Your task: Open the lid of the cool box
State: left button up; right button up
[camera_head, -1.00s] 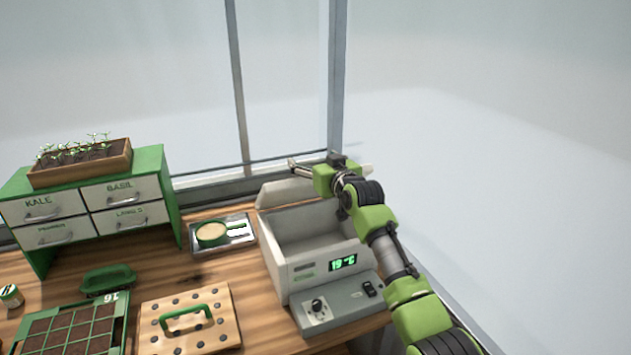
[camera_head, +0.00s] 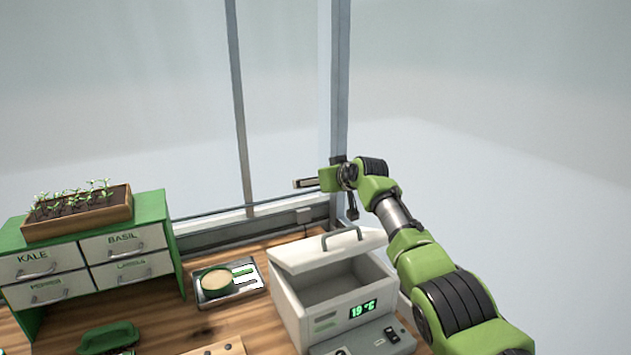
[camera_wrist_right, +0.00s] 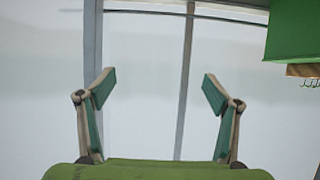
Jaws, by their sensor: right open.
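The cool box (camera_head: 290,318) is a pale box with a green "19 °C" display, on the right end of the wooden bench. Its lid (camera_head: 310,252) is raised and tilted at the back, and the inside of the box shows. A grey-green handle (camera_head: 342,235) stands at the lid's upper edge. My right gripper (camera_head: 304,183) is above and behind the lid, apart from it. In the right wrist view my right gripper (camera_wrist_right: 159,85) is open with nothing between its fingers. My left gripper is not in view.
A metal tray (camera_head: 258,288) with a round green-rimmed container (camera_head: 217,281) lies left of the box. A green drawer cabinet (camera_head: 160,222) carries a planter of seedlings (camera_head: 78,214). A window post (camera_head: 338,110) rises behind the box. The air around my right gripper is clear.

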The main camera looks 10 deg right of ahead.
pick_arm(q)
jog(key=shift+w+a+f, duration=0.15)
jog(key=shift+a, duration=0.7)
pick_arm(e)
jog(key=a+v, duration=0.1)
jog(key=v, duration=1)
jog(key=shift+s, duration=0.2)
jog(key=shift+r, duration=0.1)
jog(key=shift+d, duration=0.1)
